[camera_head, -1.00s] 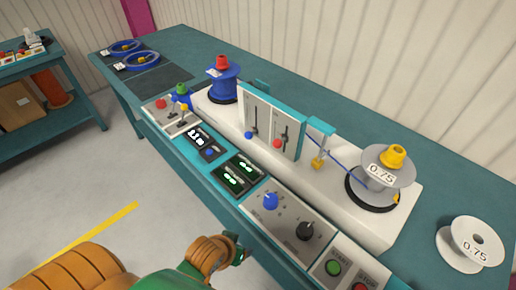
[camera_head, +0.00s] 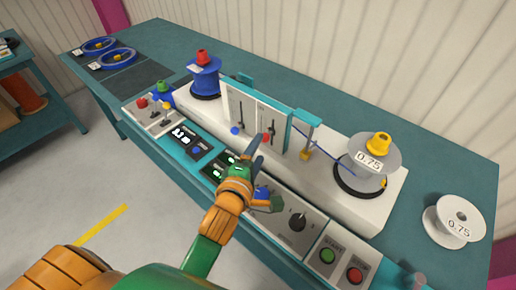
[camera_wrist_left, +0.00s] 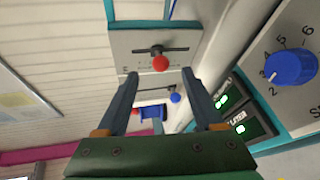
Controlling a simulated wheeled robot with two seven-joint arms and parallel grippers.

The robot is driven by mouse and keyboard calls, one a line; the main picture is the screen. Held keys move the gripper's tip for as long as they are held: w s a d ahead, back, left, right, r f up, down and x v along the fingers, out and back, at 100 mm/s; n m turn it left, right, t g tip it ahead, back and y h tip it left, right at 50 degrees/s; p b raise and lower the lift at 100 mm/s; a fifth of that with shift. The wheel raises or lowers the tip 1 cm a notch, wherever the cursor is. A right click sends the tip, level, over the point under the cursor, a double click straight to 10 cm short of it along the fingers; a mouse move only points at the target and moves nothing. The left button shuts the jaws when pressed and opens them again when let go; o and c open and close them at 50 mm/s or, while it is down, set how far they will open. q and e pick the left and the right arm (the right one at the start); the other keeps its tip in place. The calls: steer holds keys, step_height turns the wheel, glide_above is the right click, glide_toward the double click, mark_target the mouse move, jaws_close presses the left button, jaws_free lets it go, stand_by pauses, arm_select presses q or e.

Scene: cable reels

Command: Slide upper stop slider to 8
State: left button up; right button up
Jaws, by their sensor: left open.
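An upright panel (camera_head: 283,110) carries two slotted sliders, one with a red knob (camera_head: 266,138) and one with a blue knob (camera_head: 235,131). I cannot read which is labelled the upper stop. My left gripper (camera_head: 256,147) is open and empty, its fingers pointing at the panel just in front of the red knob. In the left wrist view, the red knob (camera_wrist_left: 160,63) shows between and beyond the spread fingertips (camera_wrist_left: 160,78), apart from them. The blue knob (camera_wrist_left: 175,98) is farther off. The scale numbers are not legible.
Below the panel is a console with displays (camera_head: 181,136), a blue dial (camera_head: 262,193), a black dial (camera_head: 298,221) and green and red buttons (camera_head: 355,275). A grey reel (camera_head: 372,160) stands right, a blue reel (camera_head: 205,78) left.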

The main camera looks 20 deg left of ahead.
mark_target(264, 141)
arm_select(q)
steer(key=x, duration=0.5)
steer(key=shift+w+f, duration=0.15)
steer(key=shift+w, duration=0.05)
steer(key=shift+c, duration=0.2)
jaws_close()
steer(key=shift+r+p, duration=1.6)
steer(key=shift+p, duration=0.25)
steer(key=shift+o, duration=0.2)
jaws_free()
